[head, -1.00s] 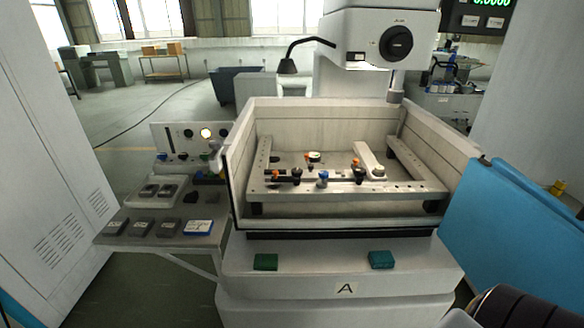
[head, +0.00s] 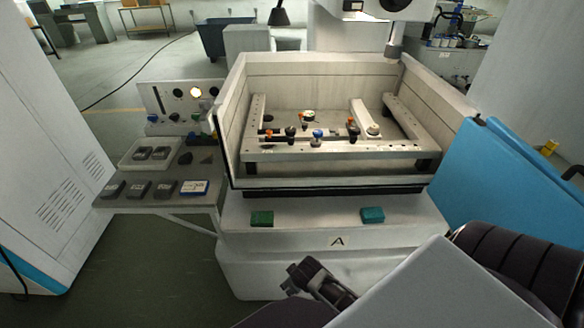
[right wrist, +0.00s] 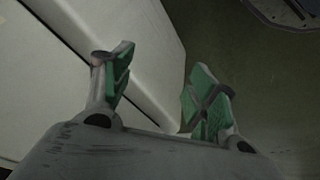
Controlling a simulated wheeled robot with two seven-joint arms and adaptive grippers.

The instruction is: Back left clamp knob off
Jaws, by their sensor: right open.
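The open machine tank (head: 232,130) holds a pale work frame (head: 330,153) with several small knobs on it. An orange knob (head: 303,117) stands toward the back left, and another orange knob (head: 269,132) is nearer the front left. A black knob (head: 290,132), a blue knob (head: 317,135) and a third orange knob (head: 352,122) also show. I cannot tell which is the back left clamp knob. My right gripper (head: 304,277) is low in front of the machine base, well away from the knobs. In the right wrist view its green-padded fingers (right wrist: 160,90) are apart and empty. My left gripper is out of view.
A side shelf (head: 150,197) at left carries dark blocks, a white tray (head: 124,160) and a blue-white box (head: 195,187). A blue panel (head: 510,180) stands at right. The tank walls enclose the frame.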

